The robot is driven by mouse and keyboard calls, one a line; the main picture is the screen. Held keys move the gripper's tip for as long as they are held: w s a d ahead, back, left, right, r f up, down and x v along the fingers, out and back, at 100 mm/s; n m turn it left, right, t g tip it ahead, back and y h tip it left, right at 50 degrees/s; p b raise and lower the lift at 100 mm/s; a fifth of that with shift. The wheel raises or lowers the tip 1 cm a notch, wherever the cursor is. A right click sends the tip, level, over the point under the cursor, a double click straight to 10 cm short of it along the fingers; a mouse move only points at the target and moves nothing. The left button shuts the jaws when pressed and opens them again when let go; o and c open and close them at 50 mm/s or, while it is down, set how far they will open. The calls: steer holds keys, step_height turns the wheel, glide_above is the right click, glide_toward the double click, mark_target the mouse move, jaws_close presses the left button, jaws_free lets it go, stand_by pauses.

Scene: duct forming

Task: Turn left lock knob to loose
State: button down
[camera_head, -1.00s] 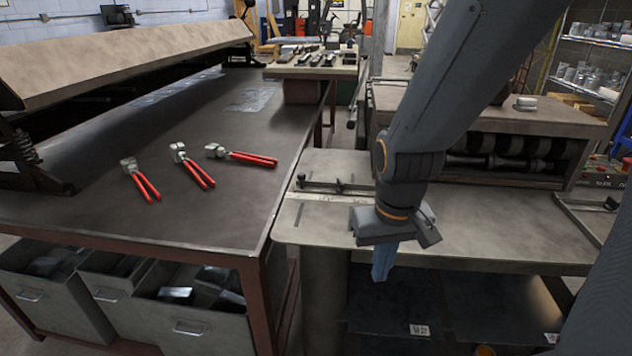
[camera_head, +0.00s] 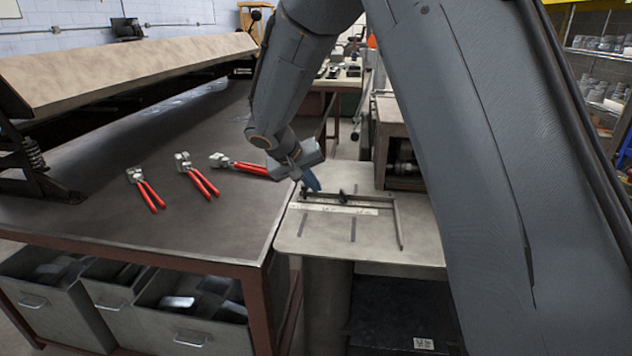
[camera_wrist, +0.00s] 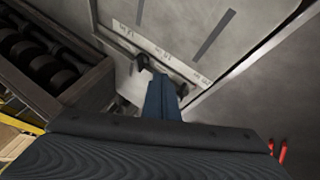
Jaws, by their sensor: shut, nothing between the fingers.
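The left lock knob (camera_head: 304,191) is a small dark knob at the left end of the ruled fence bar on the grey metal plate. In the wrist view it appears to be the dark knob (camera_wrist: 183,89) right of my fingers. The other lock knob (camera_head: 341,196) is farther right on the bar; it also shows in the wrist view (camera_wrist: 141,61). My gripper (camera_head: 313,184) is shut and empty, its blue fingers pointing down beside the left knob. The wrist view shows the blue fingers (camera_wrist: 162,96) together, between the two knobs. I cannot tell whether they touch the left knob.
A dark workbench (camera_head: 150,222) on the left holds several red-handled pliers (camera_head: 200,182). A long bending brake (camera_head: 130,75) stands behind them. A roller machine (camera_wrist: 45,60) adjoins the plate (camera_head: 335,240). The plate's front part is clear.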

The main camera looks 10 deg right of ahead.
mark_target(340, 200)
steer(key=p+x, duration=0.1)
steer(key=x, duration=0.5)
steer(key=shift+d+f+p, duration=0.15)
steer(key=shift+f+p, duration=0.05)
steer(key=shift+p, duration=0.2)
steer(key=shift+w+d+p, duration=0.1)
steer(key=shift+d+p, duration=0.4)
steer(key=shift+d, duration=0.5)
steer(key=shift+w+d+p, duration=0.15)
steer(key=shift+d+p, duration=0.35)
steer(key=shift+d, duration=0.5)
steer(key=shift+f, duration=0.1)
steer(key=shift+b, duration=0.4)
